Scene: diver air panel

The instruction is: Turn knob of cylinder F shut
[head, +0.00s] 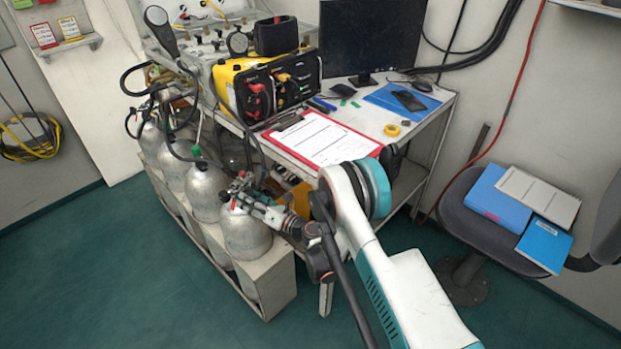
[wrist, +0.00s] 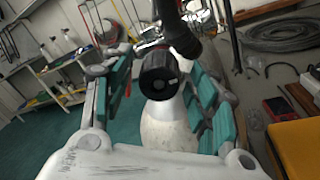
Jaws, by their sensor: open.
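A row of several grey air cylinders stands in a rack; the nearest cylinder (head: 246,237) has my gripper (head: 243,190) at its valve. No letter is readable, so I cannot tell from marking whether it is cylinder F. In the wrist view a black round knob (wrist: 158,74) faces me, above the pale cylinder body (wrist: 165,130). My gripper (wrist: 163,90) is open, with one teal-padded finger on each side of the knob. Gaps show between the pads and the knob; I see no contact. In the head view the knob is hard to make out behind the gripper.
The rack (head: 268,287) holds the cylinders beside a table with a yellow-cased panel (head: 240,75) and a red clipboard (head: 374,150). Black hoses (head: 190,100) run over the cylinders. A chair (head: 468,217) with folders stands at right. Green floor at left is clear.

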